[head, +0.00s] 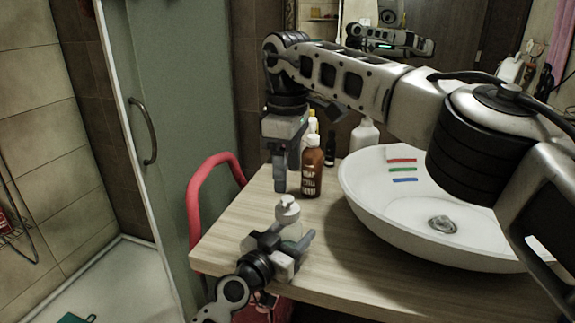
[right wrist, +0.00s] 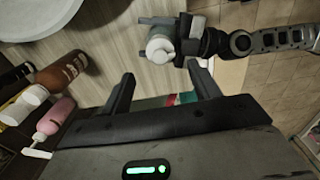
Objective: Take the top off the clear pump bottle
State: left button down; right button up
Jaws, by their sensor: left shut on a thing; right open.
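The clear pump bottle (head: 291,231) stands upright near the front left of the wooden counter, with its white top (head: 288,210) on it. My left gripper (head: 280,244) is shut around the bottle's body, below the top; its fingers hide much of the body. The white top also shows in the right wrist view (right wrist: 159,48), between the left gripper's fingers (right wrist: 165,28). My right gripper (head: 288,178) is open, pointing down above and behind the bottle. Its two fingers (right wrist: 160,85) are apart and empty in the right wrist view, short of the top.
A brown bottle (head: 313,168) stands close behind the right gripper, with yellow, dark and white bottles (head: 364,135) farther back. A pink bottle (right wrist: 54,117) shows in the right wrist view. The white basin (head: 400,222) fills the right side. The counter's left edge is near.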

aim_at(287, 198)
notch_tip(287, 198, down, 8)
jog(key=shift+r, duration=0.1)
dwell(0.4)
jog(key=c, duration=1)
jog(key=shift+c, duration=0.2)
